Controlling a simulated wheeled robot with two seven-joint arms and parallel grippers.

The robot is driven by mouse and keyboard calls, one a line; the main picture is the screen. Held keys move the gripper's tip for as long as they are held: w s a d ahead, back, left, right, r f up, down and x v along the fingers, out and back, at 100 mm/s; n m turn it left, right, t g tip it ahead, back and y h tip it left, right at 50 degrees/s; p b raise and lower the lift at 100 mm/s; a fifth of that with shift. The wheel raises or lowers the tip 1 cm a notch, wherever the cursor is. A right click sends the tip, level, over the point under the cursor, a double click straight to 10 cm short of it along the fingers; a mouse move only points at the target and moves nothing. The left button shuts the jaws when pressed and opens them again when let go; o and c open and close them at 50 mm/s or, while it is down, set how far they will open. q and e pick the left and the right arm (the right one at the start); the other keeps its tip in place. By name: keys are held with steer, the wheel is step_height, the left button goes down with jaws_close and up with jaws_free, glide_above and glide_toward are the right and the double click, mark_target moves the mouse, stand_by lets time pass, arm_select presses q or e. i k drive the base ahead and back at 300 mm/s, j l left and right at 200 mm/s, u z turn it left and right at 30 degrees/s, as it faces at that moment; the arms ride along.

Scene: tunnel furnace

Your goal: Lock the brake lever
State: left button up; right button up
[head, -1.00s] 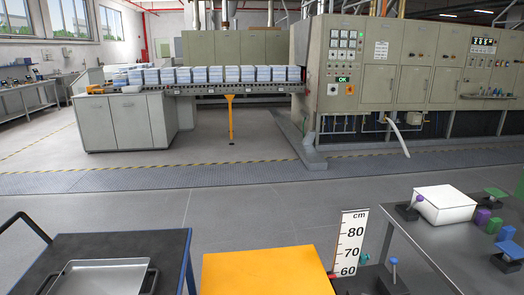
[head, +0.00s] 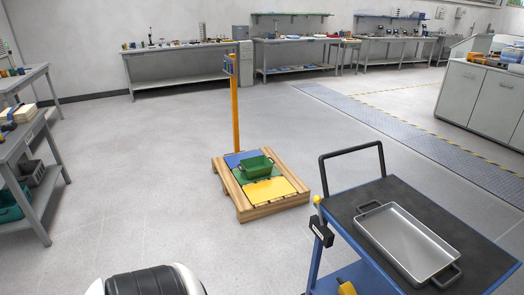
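A blue trolley (head: 328,256) with a black top stands at the lower right. A yellow and black part (head: 346,287) shows low on the trolley, cut by the bottom edge. I cannot tell which of these is the brake lever, or whether it is locked. Neither of my grippers is in view. A black and white part of my own body shows at the bottom left.
A grey metal tray (head: 408,243) lies on the trolley top, and a black handle (head: 382,150) rises at its back. A wooden pallet (head: 243,210) carries coloured panels, a green bin (head: 256,167) and a yellow post (head: 235,115). Benches line the walls. Floor between is clear.

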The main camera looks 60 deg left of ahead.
mark_target(317, 199)
steer(key=u, duration=1.4)
